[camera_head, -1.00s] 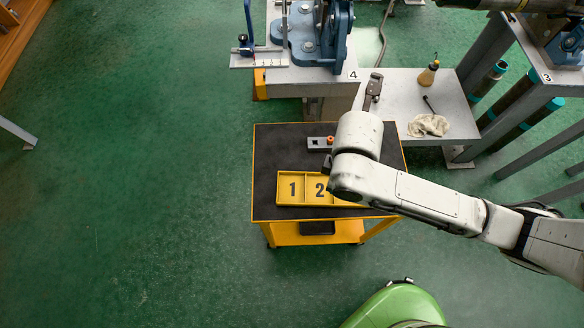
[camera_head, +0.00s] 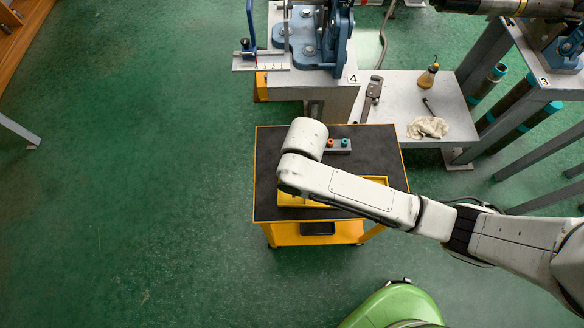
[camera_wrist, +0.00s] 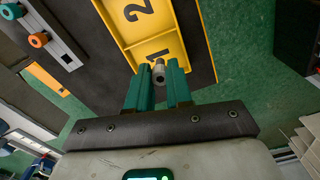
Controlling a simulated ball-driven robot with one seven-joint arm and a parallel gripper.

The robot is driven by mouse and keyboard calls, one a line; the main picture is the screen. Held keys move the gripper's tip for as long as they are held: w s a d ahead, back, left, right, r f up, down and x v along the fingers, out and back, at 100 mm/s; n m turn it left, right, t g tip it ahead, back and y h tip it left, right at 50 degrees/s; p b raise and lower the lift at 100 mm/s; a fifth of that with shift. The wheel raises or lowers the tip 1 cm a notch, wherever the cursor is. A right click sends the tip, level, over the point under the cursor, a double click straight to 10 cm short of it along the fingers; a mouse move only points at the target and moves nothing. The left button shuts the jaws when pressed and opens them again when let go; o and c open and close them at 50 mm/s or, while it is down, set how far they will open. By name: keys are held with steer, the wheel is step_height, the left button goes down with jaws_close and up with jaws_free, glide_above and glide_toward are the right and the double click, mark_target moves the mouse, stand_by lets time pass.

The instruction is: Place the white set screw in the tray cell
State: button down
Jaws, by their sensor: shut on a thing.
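My gripper (camera_wrist: 158,70) shows in the wrist view with two teal fingers shut on a small whitish-grey cylinder, the white set screw (camera_wrist: 158,77). Its round end with a dark hole faces the camera. The yellow tray (camera_wrist: 121,39) has cells marked 1 and 2, and the fingertips appear over the edge of cell 1. Whether the screw touches the tray cannot be told. In the head view, my arm hides the gripper, the screw and most of the tray (camera_head: 375,180).
A grey holder (camera_head: 338,150) with an orange and a teal piece lies behind the tray on the black cart top (camera_head: 378,150). It also shows in the wrist view (camera_wrist: 66,50).

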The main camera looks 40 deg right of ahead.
steer(key=w+f, duration=0.1)
steer(key=w+a+f, duration=0.1)
steer(key=f, duration=0.1)
steer(key=shift+w+f, duration=0.1)
steer(key=shift+w, duration=0.15)
steer(key=shift+w+a+f, duration=0.1)
steer(key=shift+f, duration=1.55)
steer(key=shift+f, duration=0.15)
steer(key=c, duration=1)
jaws_free()
steer(key=shift+c, duration=0.2)
